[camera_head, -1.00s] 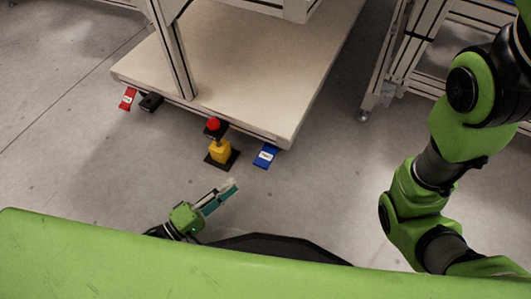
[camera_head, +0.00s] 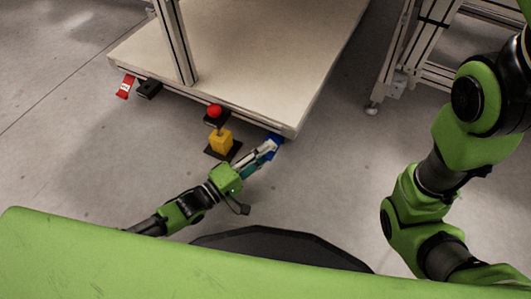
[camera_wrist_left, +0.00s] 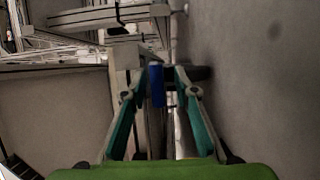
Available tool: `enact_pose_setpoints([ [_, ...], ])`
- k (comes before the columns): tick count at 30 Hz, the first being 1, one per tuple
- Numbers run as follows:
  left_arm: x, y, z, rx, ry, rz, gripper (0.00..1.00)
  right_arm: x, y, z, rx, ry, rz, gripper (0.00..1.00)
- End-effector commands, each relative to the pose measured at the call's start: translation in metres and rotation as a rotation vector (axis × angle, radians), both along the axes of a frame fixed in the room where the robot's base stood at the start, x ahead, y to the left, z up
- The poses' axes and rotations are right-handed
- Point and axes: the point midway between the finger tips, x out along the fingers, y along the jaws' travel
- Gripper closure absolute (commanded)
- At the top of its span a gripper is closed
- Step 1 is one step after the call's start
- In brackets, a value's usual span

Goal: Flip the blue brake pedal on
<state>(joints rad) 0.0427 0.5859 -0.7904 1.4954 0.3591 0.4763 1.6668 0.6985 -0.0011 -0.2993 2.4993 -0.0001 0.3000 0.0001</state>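The blue brake pedal (camera_head: 275,141) sticks out at the near right corner of the cart's base, low over the floor. My left gripper (camera_head: 266,151) is at the pedal and partly covers it in the head view. In the left wrist view the pedal (camera_wrist_left: 156,85) appears as a blue upright strip between the fingertips of my left gripper (camera_wrist_left: 159,84). The fingers stand apart, with gaps to the pedal on both sides. Whether a fingertip touches it, I cannot tell. My right arm shows at the right of the head view, but its gripper is out of frame.
A second frame with a caster (camera_head: 372,110) stands right. Floor between is clear.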

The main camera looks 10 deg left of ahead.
Motion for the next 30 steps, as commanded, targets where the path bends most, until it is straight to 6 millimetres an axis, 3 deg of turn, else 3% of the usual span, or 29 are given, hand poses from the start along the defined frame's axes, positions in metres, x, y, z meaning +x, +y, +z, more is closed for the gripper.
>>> enact_pose_setpoints([
  [3,0.0,0.0,0.0,0.0,0.0,0.0,0.73,0.0,0.0,0.0,0.0,0.0,-0.001,0.5],
  [7,0.0,0.0,0.0,0.0,0.0,0.0,1.0,0.0,0.0,0.0,0.0,0.0,-0.001,0.5],
  [20,0.001,0.0,-0.012,-0.029,-0.095,0.0,1.0,-0.001,0.0,-0.016,-0.001,-0.003,-0.001,0.5],
  [30,0.0,0.001,-0.012,-0.034,-0.113,0.001,1.0,-0.001,0.0,-0.015,-0.002,-0.003,-0.001,0.5],
])
